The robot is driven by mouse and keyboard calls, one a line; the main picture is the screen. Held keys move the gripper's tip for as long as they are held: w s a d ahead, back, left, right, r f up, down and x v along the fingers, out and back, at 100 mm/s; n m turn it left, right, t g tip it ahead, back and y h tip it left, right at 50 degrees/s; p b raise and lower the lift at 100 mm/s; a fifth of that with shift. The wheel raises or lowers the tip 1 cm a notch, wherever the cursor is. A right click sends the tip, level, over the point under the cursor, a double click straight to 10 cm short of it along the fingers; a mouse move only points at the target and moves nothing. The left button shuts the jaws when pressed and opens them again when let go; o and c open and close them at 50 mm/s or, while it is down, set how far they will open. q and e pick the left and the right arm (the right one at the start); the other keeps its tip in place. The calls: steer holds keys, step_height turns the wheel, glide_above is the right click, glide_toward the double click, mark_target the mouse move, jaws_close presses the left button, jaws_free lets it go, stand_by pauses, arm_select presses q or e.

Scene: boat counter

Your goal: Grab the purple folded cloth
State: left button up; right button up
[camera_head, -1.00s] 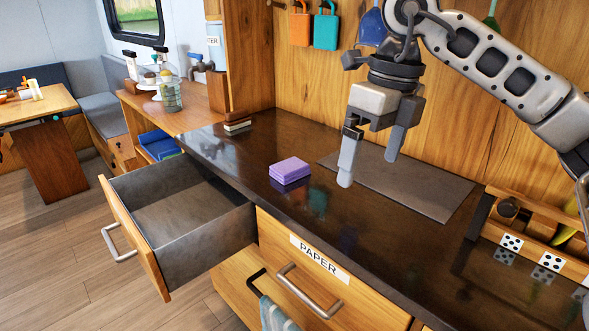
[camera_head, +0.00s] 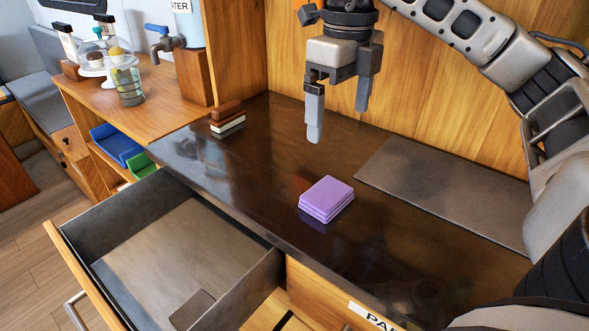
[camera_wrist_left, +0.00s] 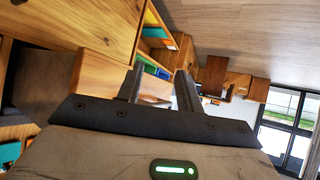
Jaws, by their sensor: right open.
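The purple folded cloth (camera_head: 326,199) lies flat on the dark counter (camera_head: 240,177), near its front edge, right of the open drawer. My right gripper (camera_head: 338,122) hangs above the counter with its two fingers pointing down and apart. It is open and empty. In the head view it appears behind and above the cloth, not touching it. My left gripper (camera_wrist_left: 158,86) shows only in the left wrist view, with its fingers apart and nothing between them. The cloth is not in that view.
An open, mostly empty drawer (camera_head: 130,215) juts out at the front left. A small brown and white stack (camera_head: 227,120) sits at the counter's far left. A flat grey panel (camera_head: 440,190) lies on the right. A wooden wall (camera_head: 420,110) stands behind. Counter around the cloth is clear.

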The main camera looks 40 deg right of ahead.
steer(key=b, duration=0.7)
glide_above(328, 192)
steer(key=f, duration=1)
steer(key=shift+s+d, duration=0.25)
steer(key=shift+d, duration=0.05)
steer(key=shift+f, duration=0.35)
steer(key=shift+w+a+f, duration=0.1)
steer(key=shift+f, duration=0.25)
steer(key=f, duration=0.4)
steer(key=shift+w+a+f+b, duration=0.1)
steer(key=shift+a+f+b, duration=0.1)
steer(key=shift+b, duration=0.15)
arm_select(q)
steer(key=shift+w+d+f+n+t+h, duration=0.2)
steer(key=shift+d+f, duration=0.1)
steer(key=shift+f, duration=0.35)
steer(key=shift+w+d+f+n+t+h, duration=0.15)
steer(key=shift+d+f+n+t, duration=0.1)
steer(key=shift+f, duration=0.35)
arm_select(e)
steer(key=shift+r, duration=0.1)
steer(key=c, duration=0.9)
